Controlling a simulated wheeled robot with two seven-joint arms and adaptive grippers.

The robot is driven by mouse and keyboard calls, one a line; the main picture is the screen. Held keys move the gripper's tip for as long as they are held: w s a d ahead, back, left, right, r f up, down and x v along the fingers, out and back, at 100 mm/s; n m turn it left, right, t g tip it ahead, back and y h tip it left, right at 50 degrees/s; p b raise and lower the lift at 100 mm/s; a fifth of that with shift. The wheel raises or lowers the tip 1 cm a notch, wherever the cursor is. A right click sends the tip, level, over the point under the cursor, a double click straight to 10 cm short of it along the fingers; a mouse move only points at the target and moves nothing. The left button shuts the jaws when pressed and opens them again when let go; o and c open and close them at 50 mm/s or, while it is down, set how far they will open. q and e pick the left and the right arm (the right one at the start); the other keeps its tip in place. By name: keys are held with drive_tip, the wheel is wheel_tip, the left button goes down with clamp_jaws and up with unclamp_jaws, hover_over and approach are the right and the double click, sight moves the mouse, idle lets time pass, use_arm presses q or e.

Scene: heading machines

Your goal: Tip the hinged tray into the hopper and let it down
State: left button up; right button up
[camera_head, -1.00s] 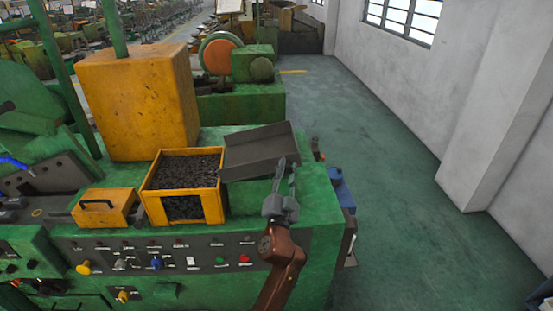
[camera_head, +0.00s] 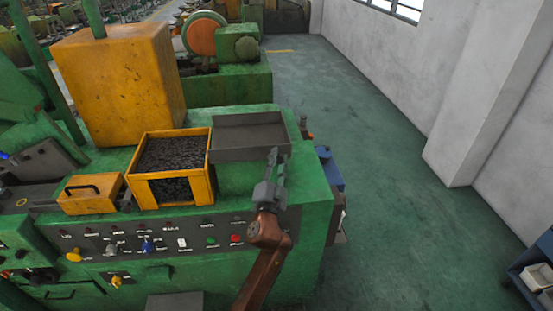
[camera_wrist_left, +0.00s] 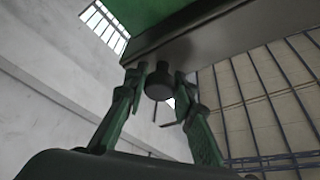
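The grey hinged tray (camera_head: 240,153) looks empty and sits about level, right of the hopper. The hopper (camera_head: 183,195) is a yellow open box filled with dark small pieces. My left gripper (camera_head: 272,165) is at the tray's front right edge. In the left wrist view, the fingertips of my left gripper (camera_wrist_left: 160,80) stand close on both sides of a round dark knob (camera_wrist_left: 159,84) beneath the tray (camera_wrist_left: 225,35); they look shut on it. The hinge is not clearly visible. My right gripper is not in view.
The green machine (camera_head: 310,205) carries a tall yellow block (camera_head: 120,85) behind the hopper and a small yellow box with a handle (camera_head: 90,195) to its left. A control panel (camera_head: 150,240) runs along the front.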

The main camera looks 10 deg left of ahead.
use_arm(q)
drive_tip(key=o, duration=0.5)
drive_tip(key=shift+d+f, duration=0.1)
drive_tip(key=shift+f, duration=0.2)
drive_tip(key=shift+r, duration=0.1)
drive_tip(key=shift+s, duration=0.15)
drive_tip(key=v, duration=1.1)
drive_tip(key=shift+s, duration=0.35)
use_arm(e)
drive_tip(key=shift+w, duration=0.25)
